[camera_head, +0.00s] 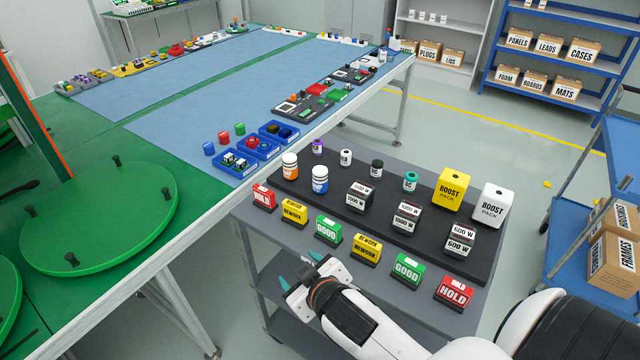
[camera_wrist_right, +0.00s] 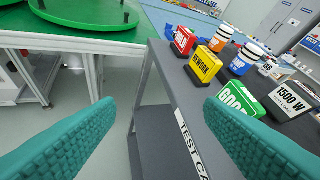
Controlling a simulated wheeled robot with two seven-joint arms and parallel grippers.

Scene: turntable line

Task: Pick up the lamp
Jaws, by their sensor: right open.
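I cannot tell which thing is the lamp; nothing in view is clearly marked as one. My right gripper (camera_head: 301,270) is open and empty at the near side of the grey cart (camera_head: 262,226). In the right wrist view its teal fingers are wide apart, with the cart's edge and the yellow REWORK block (camera_wrist_right: 205,64) beyond them. My left gripper does not show.
The cart's dark mat (camera_head: 335,201) holds bottles, W-marked blocks and BOOST packs (camera_head: 452,189). Coloured sign blocks, such as the green GOOD one (camera_head: 328,229), line its near edge. A green turntable (camera_head: 100,215) lies left.

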